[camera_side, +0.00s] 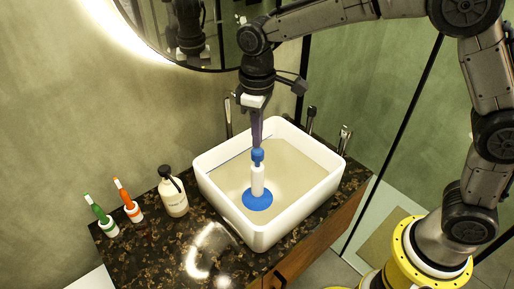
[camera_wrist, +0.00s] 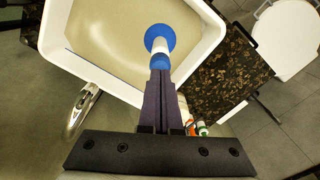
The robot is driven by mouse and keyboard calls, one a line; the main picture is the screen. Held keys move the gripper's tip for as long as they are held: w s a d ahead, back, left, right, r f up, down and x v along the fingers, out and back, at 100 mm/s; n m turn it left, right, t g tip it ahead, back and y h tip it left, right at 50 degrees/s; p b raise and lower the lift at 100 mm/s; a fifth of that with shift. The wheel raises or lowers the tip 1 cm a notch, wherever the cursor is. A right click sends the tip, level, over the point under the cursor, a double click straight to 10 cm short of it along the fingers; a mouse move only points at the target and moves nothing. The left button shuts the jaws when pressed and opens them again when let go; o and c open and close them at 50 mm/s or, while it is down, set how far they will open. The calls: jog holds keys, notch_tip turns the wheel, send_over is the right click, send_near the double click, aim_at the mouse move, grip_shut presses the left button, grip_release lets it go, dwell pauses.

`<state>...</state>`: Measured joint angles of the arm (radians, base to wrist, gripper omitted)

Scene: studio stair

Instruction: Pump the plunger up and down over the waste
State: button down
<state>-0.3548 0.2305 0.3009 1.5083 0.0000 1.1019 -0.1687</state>
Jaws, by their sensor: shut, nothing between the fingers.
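The plunger (camera_side: 257,181) stands upright in the white sink (camera_side: 222,205), with a blue disc at its foot, a white shaft and a blue knob on top. It also shows in the wrist view (camera_wrist: 158,47), beyond my fingertips. My gripper (camera_side: 257,143) points down into the sink, its dark purple fingers shut with nothing between them. In the wrist view my fingertips (camera_wrist: 160,75) overlap the near end of the plunger. The tips are at or just above the blue knob; I cannot tell whether they touch. The waste is not visible; the blue disc may cover it.
The sink sits on a dark speckled counter (camera_side: 150,228). A soap bottle (camera_side: 173,193) and two cups with green (camera_side: 96,210) and orange (camera_side: 124,197) brushes stand left of it. A chrome tap (camera_side: 345,139) stands at the sink's far right. A round mirror hangs behind.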

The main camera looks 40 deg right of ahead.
aim_at(258, 150)
jog(key=shift+f, duration=0.15)
jog(key=shift+f, duration=1.65)
jog(key=shift+r, duration=1.8)
jog(key=shift+f, duration=1.75)
jog(key=shift+r, duration=1.75)
jog(key=shift+r, duration=3)
